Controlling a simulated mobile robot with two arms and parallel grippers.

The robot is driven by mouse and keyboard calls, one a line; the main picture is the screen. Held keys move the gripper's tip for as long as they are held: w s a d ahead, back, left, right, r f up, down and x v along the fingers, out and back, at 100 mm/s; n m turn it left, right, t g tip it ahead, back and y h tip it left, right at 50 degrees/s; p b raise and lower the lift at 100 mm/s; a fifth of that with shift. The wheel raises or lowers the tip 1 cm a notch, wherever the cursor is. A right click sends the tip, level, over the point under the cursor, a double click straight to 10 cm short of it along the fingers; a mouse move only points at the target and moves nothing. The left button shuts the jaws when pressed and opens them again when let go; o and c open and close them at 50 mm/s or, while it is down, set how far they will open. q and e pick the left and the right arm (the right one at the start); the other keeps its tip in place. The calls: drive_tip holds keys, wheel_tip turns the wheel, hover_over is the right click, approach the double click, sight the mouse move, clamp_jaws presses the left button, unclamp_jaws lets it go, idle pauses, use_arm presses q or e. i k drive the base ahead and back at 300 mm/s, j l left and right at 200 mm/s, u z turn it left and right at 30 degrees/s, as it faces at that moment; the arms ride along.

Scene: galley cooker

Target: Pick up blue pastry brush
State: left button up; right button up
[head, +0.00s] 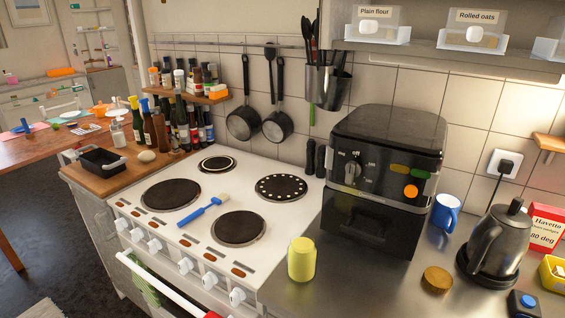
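A blue pastry brush (201,212) lies on the white cooker top (206,185), between the hotplates. Its blue handle points to the lower left and its pale head to the upper right. It lies flat, with the front right hotplate (239,228) below and to the right of it and the front left hotplate (171,194) to its left. Nothing covers it. Neither of my grippers shows in the head view.
A yellow jar (302,258) stands on the steel counter right of the cooker, before a black air fryer (383,178). A kettle (497,242) and blue mug (446,211) stand farther right. Bottles (180,122) and a black tin (101,161) stand on the wooden top at left.

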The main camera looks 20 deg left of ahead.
sight(221, 197)
drive_tip(key=u, duration=1.2)
drive_tip(key=i+u, duration=0.15)
drive_tip(key=k+j, duration=0.05)
